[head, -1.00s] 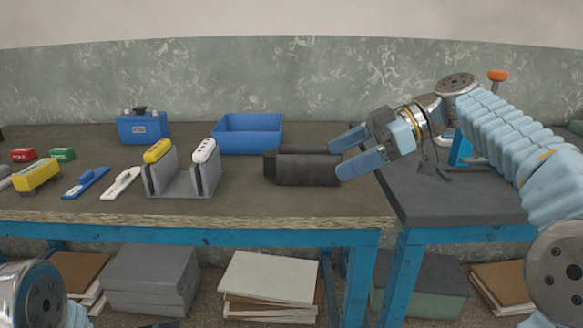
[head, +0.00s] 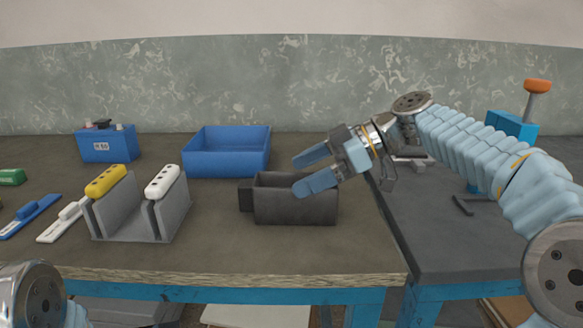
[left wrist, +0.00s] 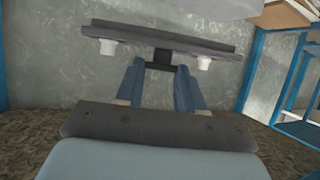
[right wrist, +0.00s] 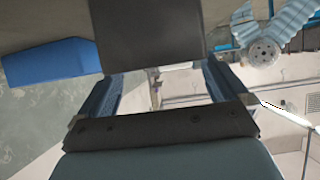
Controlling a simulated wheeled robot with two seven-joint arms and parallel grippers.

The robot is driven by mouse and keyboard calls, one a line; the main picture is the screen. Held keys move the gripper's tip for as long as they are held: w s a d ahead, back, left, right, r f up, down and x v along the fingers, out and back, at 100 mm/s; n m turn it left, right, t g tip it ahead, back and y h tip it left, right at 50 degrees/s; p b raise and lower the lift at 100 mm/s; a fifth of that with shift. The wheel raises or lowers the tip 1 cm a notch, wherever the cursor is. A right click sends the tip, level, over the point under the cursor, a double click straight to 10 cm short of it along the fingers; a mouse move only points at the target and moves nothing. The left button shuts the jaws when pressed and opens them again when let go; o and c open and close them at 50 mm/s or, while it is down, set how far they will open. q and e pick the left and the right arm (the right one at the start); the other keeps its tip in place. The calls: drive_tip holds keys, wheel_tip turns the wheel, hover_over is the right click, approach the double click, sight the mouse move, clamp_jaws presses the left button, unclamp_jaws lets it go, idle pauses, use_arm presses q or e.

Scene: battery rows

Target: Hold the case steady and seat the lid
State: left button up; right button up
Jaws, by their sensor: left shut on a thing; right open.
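The case (head: 295,210) is a dark grey, open-topped box with a block on its left end, upright on the workbench. My right gripper (head: 305,170) is open at the case's right part. Its near finger overlaps the front wall in the head view; contact cannot be told. In the right wrist view the case (right wrist: 150,35) is a dark block beyond the fingers. My left gripper (left wrist: 160,68) is shut on a dark knob of the lid (left wrist: 150,36), a flat dark plate with two white pegs. The left gripper and lid are outside the head view.
A blue bin (head: 227,155) stands behind the case. A grey rack (head: 140,220) with yellow-topped and white-topped plates stands left of it. A blue battery box (head: 107,145) is at the back left. A darker bench (head: 450,235) adjoins on the right. Bench in front of the case is clear.

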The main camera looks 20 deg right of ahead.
sight(288, 180)
drive_tip(key=shift+x, duration=2.15)
drive_tip(key=c, duration=1.3)
drive_tip(key=o, duration=1.3)
drive_tip(key=shift+d+r, duration=0.1)
drive_tip(key=v, duration=1.1)
drive_tip(key=shift+d, duration=0.35)
drive_tip(key=shift+s+r, duration=0.1)
drive_tip(key=shift+s, duration=0.1)
